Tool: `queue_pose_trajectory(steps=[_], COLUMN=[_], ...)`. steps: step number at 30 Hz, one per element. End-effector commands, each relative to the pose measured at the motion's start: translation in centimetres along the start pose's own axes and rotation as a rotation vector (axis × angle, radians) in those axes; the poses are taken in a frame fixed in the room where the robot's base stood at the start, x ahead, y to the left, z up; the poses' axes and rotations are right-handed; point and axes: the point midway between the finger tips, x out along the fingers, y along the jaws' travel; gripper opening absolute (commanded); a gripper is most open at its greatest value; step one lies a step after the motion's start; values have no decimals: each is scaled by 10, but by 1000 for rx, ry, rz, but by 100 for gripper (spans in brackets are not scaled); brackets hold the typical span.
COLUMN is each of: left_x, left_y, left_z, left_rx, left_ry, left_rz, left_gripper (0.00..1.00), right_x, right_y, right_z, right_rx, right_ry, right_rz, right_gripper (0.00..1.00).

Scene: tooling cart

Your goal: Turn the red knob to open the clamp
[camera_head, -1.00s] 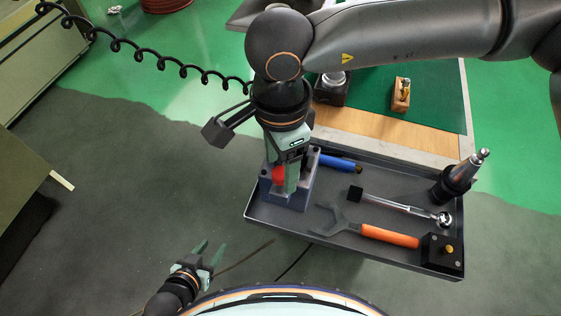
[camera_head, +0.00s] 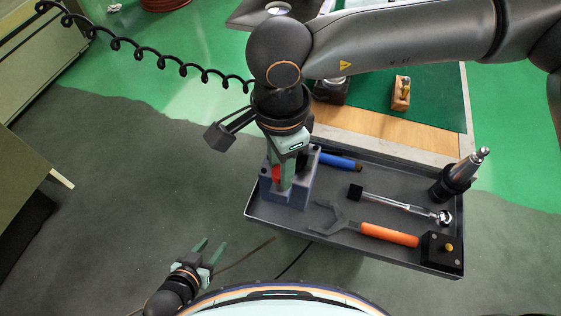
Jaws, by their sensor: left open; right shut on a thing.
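The red knob (camera_head: 276,174) shows in part beside the fingers of my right gripper (camera_head: 283,180), which is shut on it from above. The clamp (camera_head: 294,196) is a blue-grey block with dark holes at its corners, at the left end of the tray. The gripper and wrist hide much of the clamp and knob, so how far the clamp is open cannot be told. My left gripper (camera_head: 207,256) is open and empty at the lower left, over the floor and apart from the tray.
The grey tray (camera_head: 330,239) also holds a blue-handled tool (camera_head: 340,162), a ratchet (camera_head: 399,205), an orange-handled wrench (camera_head: 388,235), a tool holder (camera_head: 455,181) and a black box with a yellow button (camera_head: 441,253). A black coiled cable (camera_head: 160,58) hangs at the upper left.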

Motion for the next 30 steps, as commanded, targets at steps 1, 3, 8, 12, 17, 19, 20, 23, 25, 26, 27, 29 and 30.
queue_pose_trajectory(steps=[1,3,8,12,17,19,20,23,25,26,27,29,30], left_x=[0,0,0,3,12,17,20,29,36,39,42,48,51], left_y=[0,0,0,0,-1,-1,-2,-2,-3,-3,-2,0,3], left_z=[0,0,0,4,13,19,22,32,39,44,48,55,57], left_rx=[0,0,0,0,0,0,0,0,0,-1,-1,-1,0], left_ry=[0,0,0,0,0,0,0,0,0,-3,-8,-21,-25], left_rz=[0,0,0,0,0,0,0,0,0,0,2,9,16], left_gripper=[50,50,50,50,50,50,50,50,50,50,50,50,50], right_x=[0,0,0,1,4,5,5,6,7,7,7,7,6], right_y=[0,0,0,0,0,0,0,0,0,0,0,0,0], right_z=[0,0,0,0,0,0,0,0,0,0,0,0,0], right_rx=[0,0,1,20,78,119,139,217,280,308,346,403,441], right_ry=[0,0,0,1,0,1,0,0,0,-1,0,0,0], right_rz=[1,1,1,1,0,-1,-1,-1,-1,-1,-1,-2,-1], right_gripper=[0,0,0,0,0,0,0,0,0,0,0,0,0])
